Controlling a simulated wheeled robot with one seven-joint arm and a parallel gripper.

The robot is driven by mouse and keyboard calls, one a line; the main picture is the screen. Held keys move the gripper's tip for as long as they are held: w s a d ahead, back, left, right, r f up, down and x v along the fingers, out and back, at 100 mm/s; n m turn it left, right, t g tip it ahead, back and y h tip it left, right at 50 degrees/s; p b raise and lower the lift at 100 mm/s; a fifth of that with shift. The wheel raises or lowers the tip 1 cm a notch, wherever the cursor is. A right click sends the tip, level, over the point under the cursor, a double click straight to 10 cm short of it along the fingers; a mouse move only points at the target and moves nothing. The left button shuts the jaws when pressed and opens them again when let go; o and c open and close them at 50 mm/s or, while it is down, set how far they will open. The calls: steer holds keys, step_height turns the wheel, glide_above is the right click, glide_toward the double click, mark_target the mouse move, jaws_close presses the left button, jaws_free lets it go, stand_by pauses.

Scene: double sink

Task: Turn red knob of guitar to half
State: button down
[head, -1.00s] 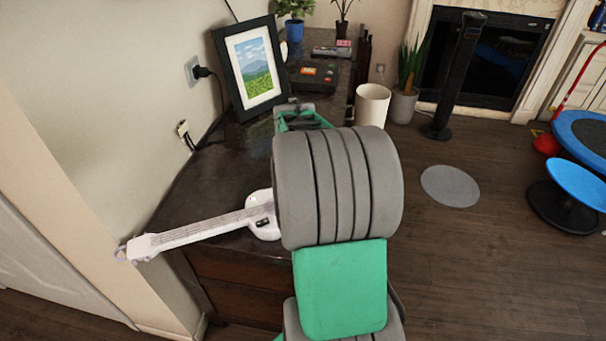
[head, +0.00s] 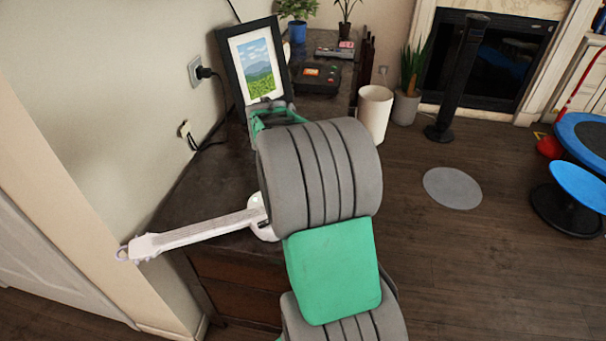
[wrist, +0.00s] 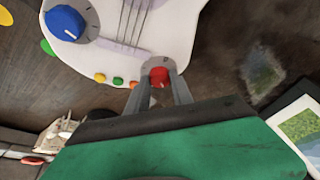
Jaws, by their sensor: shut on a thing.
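The white toy guitar (head: 205,229) lies on the dark cabinet top, its neck sticking out over the left edge. My arm hides most of its body in the head view. In the wrist view the guitar body (wrist: 176,25) shows strings, a blue knob (wrist: 65,23) and the red knob (wrist: 159,76) on a pale dial. My gripper (wrist: 159,90) has its two grey fingers on either side of the red knob, shut on it. The fingertips are hidden behind my arm in the head view. The knob's exact setting cannot be read.
A framed picture (head: 257,66) leans at the wall close to my arm. A dark device (head: 315,77) sits farther back on the cabinet top (head: 195,185). A white bin (head: 374,113) stands beside the cabinet. Small coloured buttons (wrist: 119,82) line the guitar's edge.

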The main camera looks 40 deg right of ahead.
steer(key=c, duration=1.1)
jaws_free()
steer(key=shift+r, duration=0.1)
steer(key=v, duration=0.7)
steer(key=shift+a+r, duration=0.15)
steer(key=shift+r, duration=0.1)
steer(key=shift+s, duration=0.15)
